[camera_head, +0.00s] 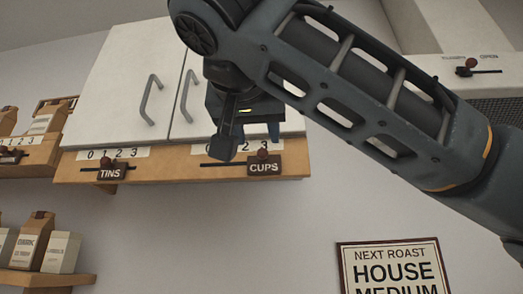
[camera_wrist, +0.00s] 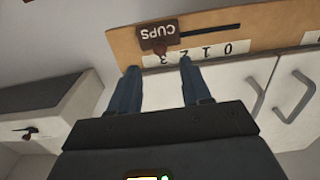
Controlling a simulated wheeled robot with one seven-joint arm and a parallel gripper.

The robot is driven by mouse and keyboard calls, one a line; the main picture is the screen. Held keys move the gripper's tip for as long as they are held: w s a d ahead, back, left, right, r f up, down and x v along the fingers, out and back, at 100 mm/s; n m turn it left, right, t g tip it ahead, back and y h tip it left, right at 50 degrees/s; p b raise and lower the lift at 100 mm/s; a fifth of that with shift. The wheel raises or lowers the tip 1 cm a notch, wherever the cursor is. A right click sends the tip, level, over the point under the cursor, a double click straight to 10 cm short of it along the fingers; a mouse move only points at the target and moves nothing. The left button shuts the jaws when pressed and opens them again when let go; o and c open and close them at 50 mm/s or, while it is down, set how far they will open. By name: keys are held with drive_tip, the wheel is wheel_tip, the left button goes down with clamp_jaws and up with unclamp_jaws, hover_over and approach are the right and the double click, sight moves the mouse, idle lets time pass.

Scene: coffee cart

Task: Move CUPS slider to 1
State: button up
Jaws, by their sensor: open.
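The CUPS slider (camera_head: 263,163) is a dark plate with a round reddish-brown knob on a wooden rail under the white cabinet. In the wrist view the CUPS plate (camera_wrist: 157,35) appears upside down, with its knob by the 3 of the 0-to-3 scale (camera_wrist: 200,53). The empty slot (camera_wrist: 212,31) runs from the plate toward the 0 side. My gripper (camera_head: 257,133) is open in front of the rail and hides part of the scale in the head view. In the wrist view my gripper's blue fingertips (camera_wrist: 159,66) lie either side of the knob; contact cannot be told.
A TINS slider (camera_head: 111,172) sits left on the same rail, its knob near 1. White cabinet doors (camera_head: 130,80) with grey handles are just above. Another slider (camera_head: 472,67), marked OPEN, is at upper right. Shelves with bags (camera_head: 35,242) are at left.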

sight(262, 153)
drive_tip(key=shift+w+d+p, duration=0.1)
drive_tip(key=shift+w+p, duration=0.55)
drive_tip(key=shift+w, duration=2.95)
clamp_jaws()
